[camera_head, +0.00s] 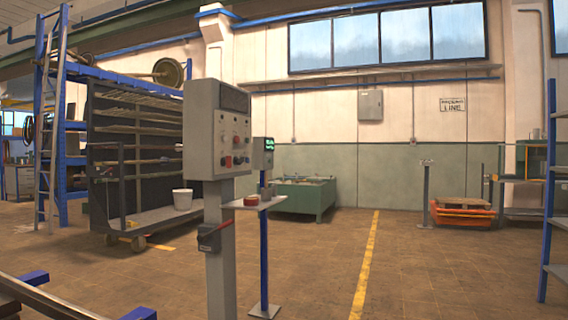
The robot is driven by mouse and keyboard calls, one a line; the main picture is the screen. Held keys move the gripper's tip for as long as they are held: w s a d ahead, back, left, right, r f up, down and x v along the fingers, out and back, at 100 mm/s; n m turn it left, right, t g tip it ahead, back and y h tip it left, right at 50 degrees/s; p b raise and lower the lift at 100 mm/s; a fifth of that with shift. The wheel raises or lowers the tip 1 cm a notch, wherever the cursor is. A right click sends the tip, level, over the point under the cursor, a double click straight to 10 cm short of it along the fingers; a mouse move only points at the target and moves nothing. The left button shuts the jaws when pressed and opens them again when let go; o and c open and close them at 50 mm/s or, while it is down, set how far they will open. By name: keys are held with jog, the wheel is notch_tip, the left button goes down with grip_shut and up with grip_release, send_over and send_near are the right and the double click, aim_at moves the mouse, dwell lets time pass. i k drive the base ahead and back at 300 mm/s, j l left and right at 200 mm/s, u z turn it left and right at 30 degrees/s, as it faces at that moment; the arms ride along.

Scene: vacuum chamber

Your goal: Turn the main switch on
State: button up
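A grey control cabinet (217,130) stands on a grey post (220,272) left of centre. Its face carries several small knobs and buttons, with a red button (228,161) low on it. My gripper is not in view, and nothing touches the box.
A blue stand (264,250) with a small shelf and a lit green display is just right of the post. A wheeled rack (140,160) with a white bucket (182,199) stands behind left. The floor right of the yellow line (365,265) is mostly clear.

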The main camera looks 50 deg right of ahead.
aim_at(227, 161)
jog(key=z, duration=1.25)
jog(key=i+l, duration=0.2)
jog(key=i, duration=0.3)
